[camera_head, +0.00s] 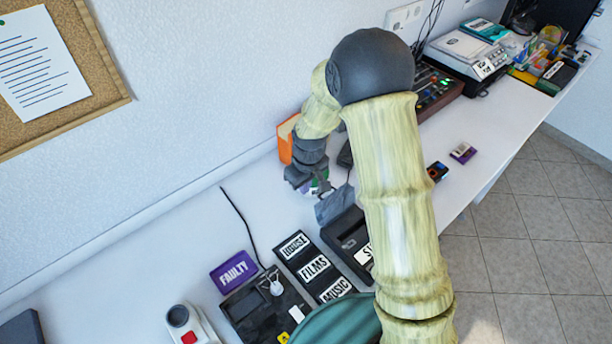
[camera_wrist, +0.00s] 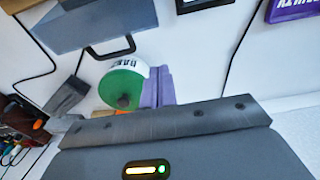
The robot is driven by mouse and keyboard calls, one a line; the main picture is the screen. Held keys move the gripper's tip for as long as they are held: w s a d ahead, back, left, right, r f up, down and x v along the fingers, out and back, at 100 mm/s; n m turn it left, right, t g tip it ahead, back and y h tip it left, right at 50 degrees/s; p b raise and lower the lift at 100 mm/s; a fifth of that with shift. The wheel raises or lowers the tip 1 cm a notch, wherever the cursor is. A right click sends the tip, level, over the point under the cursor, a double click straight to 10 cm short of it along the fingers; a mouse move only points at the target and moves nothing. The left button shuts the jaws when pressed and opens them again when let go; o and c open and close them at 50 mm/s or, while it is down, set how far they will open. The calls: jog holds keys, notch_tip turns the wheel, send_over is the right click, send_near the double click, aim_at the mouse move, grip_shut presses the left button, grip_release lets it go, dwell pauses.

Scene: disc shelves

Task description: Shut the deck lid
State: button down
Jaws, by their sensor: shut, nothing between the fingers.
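The deck lid is a grey-blue panel (camera_head: 334,206) that stands raised at the far end of the black deck (camera_head: 346,234). The deck carries a white label partly hidden by my arm. In the wrist view the lid (camera_wrist: 95,22) is at the top left, with a black handle (camera_wrist: 110,48) at its edge. My gripper (camera_head: 322,190) is shut and empty, close beside the lid on its far side. I cannot tell whether it touches the lid. My fingertips are not clear in the wrist view.
A green-and-white disc (camera_wrist: 122,88) and a purple stand (camera_wrist: 160,88) lie close to my gripper. An orange box (camera_head: 287,138) is against the wall. A black rack (camera_head: 312,268) labelled HOUSE, FILMS, MUSIC and a purple FAULTY bin (camera_head: 234,271) are left of the deck.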

aim_at(332, 203)
jog(key=s, duration=0.1)
jog(key=s+d+f, duration=0.1)
jog(key=d+p, duration=0.1)
jog(key=shift+s+d+f, duration=0.15)
jog(key=shift+s+f, duration=0.1)
jog(key=shift+s, duration=0.15)
jog(key=shift+w, duration=0.2)
